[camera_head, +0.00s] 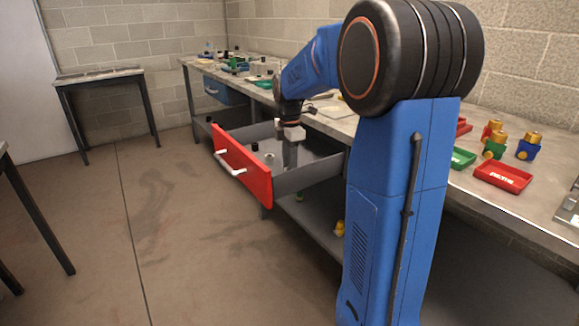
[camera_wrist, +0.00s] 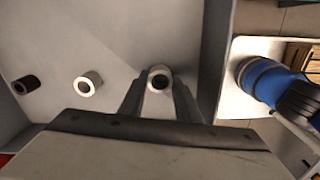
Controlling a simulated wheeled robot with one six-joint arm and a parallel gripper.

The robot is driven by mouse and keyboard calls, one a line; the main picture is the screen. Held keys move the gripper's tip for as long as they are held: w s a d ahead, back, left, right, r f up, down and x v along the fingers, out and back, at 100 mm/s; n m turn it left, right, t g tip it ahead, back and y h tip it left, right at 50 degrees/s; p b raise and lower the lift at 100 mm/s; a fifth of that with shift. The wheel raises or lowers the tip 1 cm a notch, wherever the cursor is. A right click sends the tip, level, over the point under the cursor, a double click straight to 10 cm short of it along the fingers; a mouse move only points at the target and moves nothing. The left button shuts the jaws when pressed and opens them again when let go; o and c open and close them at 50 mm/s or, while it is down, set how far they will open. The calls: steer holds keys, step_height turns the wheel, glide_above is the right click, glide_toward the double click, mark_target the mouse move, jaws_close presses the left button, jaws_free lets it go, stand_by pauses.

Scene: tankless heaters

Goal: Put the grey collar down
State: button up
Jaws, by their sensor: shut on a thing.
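My gripper (camera_wrist: 159,95) is shut on a grey collar (camera_wrist: 159,75), a short ring with a dark hole, which shows between the fingertips in the wrist view. The collar is inside the open red-fronted drawer (camera_head: 243,172), near its right side wall. I cannot tell whether the collar touches the drawer floor. In the head view my gripper (camera_head: 290,160) reaches down into the drawer, and the held collar cannot be made out there.
In the drawer, a white collar (camera_wrist: 88,84) and a dark collar (camera_wrist: 25,85) lie left of my gripper. Drawer floor between them is bare. The workbench (camera_head: 455,190) above carries red trays (camera_head: 503,176) and coloured blocks with brass tops (camera_head: 529,146).

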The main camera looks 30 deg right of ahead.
steer(key=o, duration=1.2)
steer(key=shift+f, duration=0.1)
steer(key=shift+c, duration=0.2)
step_height(320, 180, up, 12)
steer(key=s+a+m+t, duration=0.1)
steer(key=s+a+m, duration=0.3)
steer(key=s+a, duration=0.4)
steer(key=s+a+f+m+t, duration=0.1)
steer(key=s+a+f+m, duration=0.1)
steer(key=s+f+m, duration=0.2)
steer(key=s+a+f+m+t, duration=0.1)
steer(key=s+a+f+m, duration=0.2)
steer(key=s, duration=0.7)
steer(key=s+a+f+m+t, duration=0.1)
steer(key=s+a+f+m, duration=0.2)
steer(key=s+f+m, duration=0.2)
steer(key=s+f, duration=0.1)
steer(key=s, duration=0.2)
steer(key=shift+t, duration=0.4)
steer(key=shift+s, duration=0.1)
